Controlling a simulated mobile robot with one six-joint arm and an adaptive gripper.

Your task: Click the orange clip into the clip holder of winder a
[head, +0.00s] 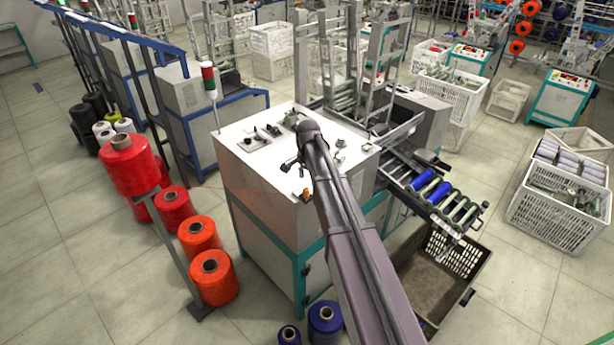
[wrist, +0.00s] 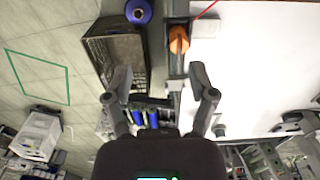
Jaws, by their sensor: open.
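The orange clip (wrist: 179,40) sits at the edge of the white-topped winder (head: 255,140), over a narrow grey strip (wrist: 178,62) in the wrist view. In the head view the clip (head: 306,194) is a small orange spot at the front edge of the top, beside my arm. My gripper (wrist: 163,78) is open, with nothing between its fingers. The clip lies beyond the fingertips, a little right of their middle. I cannot tell the clip holder apart from the grey strip, nor whether the clip is seated. In the head view my gripper (head: 291,163) is small and partly hidden.
A pale block (wrist: 205,28) is right of the clip, with a red thread above it. A dark crate (wrist: 115,58) stands below on the floor. Blue bobbins (head: 421,180) lie on the side rack. Red and orange cones (head: 211,278) stand left of the winder.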

